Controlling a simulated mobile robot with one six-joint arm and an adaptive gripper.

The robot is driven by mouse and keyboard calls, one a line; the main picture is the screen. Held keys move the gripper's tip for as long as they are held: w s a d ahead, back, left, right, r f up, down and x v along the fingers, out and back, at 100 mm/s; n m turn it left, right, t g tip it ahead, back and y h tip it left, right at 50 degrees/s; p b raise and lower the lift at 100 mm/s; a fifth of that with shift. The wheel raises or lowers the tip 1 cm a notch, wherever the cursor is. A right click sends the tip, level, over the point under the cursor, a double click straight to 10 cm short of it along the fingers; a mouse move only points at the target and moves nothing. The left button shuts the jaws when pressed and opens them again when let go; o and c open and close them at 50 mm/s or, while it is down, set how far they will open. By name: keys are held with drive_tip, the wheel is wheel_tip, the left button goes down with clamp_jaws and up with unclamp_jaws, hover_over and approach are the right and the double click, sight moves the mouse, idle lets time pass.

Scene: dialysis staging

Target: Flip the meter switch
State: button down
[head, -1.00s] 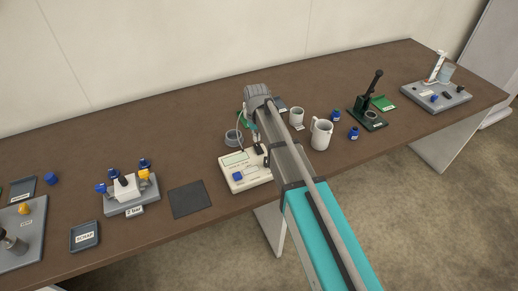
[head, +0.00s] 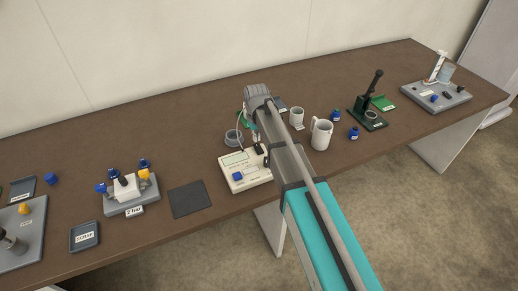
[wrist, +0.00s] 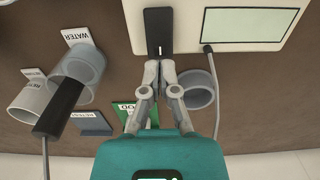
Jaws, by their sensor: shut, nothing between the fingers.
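The meter (head: 237,181) is a cream box with a pale green screen and a blue part on its front. It stands near the middle of the table, partly hidden by my arm. In the wrist view the meter (wrist: 290,45) is at the top, with its screen at the right. The meter switch (wrist: 159,18) looks like a dark upright rocker with a small white mark; its tilt is unclear. My gripper (wrist: 152,66) is shut and empty, its fingertips at the switch's lower end. I cannot tell whether they touch.
In the wrist view, a beaker (wrist: 88,62) by a WATER label, another beaker (wrist: 30,98), a grey round cup (wrist: 200,97) and a cable (wrist: 214,85) are close by. In the head view, a white mug (head: 321,135) stands right of my arm. A dark mat (head: 189,198) lies left.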

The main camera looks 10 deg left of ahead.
sight(257, 145)
drive_tip(key=shift+f+b, duration=1.4)
drive_tip(key=shift+f, duration=0.05)
idle(1.2)
drive_tip(key=shift+r, duration=0.1)
drive_tip(key=shift+r+p, duration=3.45)
drive_tip(key=shift+p, duration=0.15)
drive_tip(key=s+d+m, duration=0.2)
drive_tip(key=s+d, duration=0.3)
drive_tip(key=d, duration=0.5)
drive_tip(key=s+d+m, duration=0.2)
drive_tip(key=s+d, duration=0.4)
drive_tip(key=d, duration=0.4)
drive_tip(key=s+d+m, duration=0.2)
drive_tip(key=s+d, duration=0.3)
drive_tip(key=d, duration=0.5)
drive_tip(key=shift+s+d+m, duration=0.25)
drive_tip(key=shift+m, duration=0.15)
